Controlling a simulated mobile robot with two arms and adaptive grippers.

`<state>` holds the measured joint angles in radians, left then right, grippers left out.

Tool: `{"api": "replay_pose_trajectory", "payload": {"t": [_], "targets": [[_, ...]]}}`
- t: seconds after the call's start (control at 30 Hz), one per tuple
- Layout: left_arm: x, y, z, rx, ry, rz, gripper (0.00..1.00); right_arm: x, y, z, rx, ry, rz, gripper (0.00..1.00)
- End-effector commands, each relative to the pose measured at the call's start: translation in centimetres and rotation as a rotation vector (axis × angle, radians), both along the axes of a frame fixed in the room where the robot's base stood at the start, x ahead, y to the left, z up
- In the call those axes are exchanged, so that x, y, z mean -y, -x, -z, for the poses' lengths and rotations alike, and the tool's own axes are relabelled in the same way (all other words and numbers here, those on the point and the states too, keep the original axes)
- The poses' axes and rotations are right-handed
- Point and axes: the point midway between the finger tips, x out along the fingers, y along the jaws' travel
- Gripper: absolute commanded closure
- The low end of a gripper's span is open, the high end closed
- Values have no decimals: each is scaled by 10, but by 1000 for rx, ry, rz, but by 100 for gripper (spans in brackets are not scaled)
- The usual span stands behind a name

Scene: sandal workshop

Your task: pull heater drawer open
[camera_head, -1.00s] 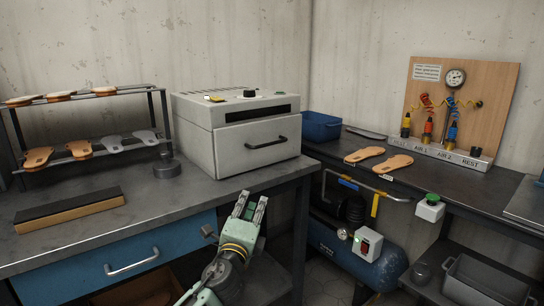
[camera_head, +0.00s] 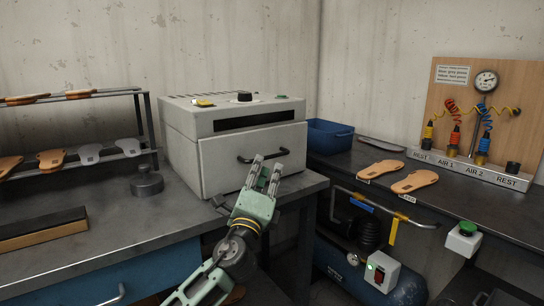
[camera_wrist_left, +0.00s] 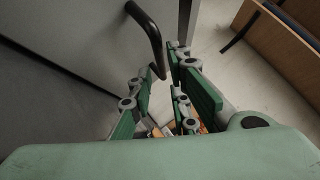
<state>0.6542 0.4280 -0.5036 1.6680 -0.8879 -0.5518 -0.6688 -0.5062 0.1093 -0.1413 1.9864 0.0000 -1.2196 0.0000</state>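The heater (camera_head: 205,140) is a pale box on the bench, and its front drawer (camera_head: 225,172) is closed. A black bar handle (camera_head: 245,160) crosses the drawer front. In the left wrist view the handle (camera_wrist_left: 149,32) reaches down toward the gap between the open fingers (camera_wrist_left: 166,88). I cannot tell whether they touch it. My right gripper is not in view.
A rack (camera_head: 148,130) with several soles and a dark round weight (camera_head: 146,182) stand left of the heater. A blue bin (camera_head: 328,136) and two tan soles (camera_head: 414,181) are on the right bench. A green button box (camera_head: 464,238) sits at the right bench's front.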

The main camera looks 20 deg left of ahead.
Motion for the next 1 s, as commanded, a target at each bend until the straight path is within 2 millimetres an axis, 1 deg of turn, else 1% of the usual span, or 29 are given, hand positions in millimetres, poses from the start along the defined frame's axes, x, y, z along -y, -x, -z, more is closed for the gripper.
{"api": "replay_pose_trajectory", "payload": {"t": [0.03,0.2,0.4,0.53,0.77,0.93,0.97,1.0], "targets": [[0,-8,-6,3,0,-1,83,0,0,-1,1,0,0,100],[-1,-32,-14,0,1,0,83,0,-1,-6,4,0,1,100],[-2,-50,-21,0,1,0,83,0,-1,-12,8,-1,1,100],[-2,-54,-23,0,1,0,83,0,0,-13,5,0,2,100],[-2,-54,-23,0,1,0,83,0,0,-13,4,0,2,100],[-2,-54,-23,-1,1,0,98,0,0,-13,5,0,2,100],[-2,-54,-23,-1,1,0,100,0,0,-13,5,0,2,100],[-2,-54,-22,-1,1,0,100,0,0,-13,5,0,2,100]]}}
